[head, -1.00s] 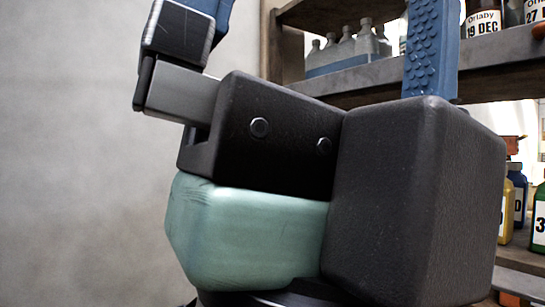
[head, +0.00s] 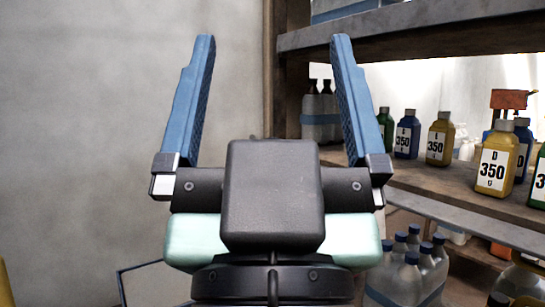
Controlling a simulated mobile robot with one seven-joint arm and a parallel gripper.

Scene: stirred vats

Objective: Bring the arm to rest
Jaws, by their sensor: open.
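My gripper (head: 272,45) is in the middle of the head view, with its two blue fingers pointing up and spread wide apart. Nothing is between the fingers. The dark gripper body (head: 273,195) and a pale green part of my arm (head: 196,238) show below them. The right finger overlaps the shelf in the picture; whether it is near or touching the shelf cannot be told.
Wooden shelves (head: 430,35) stand at the right. Labelled bottles, such as a yellow one (head: 497,160), stand on the middle board. Clear blue-capped bottles (head: 412,275) stand lower down. A plain grey wall (head: 90,120) fills the left.

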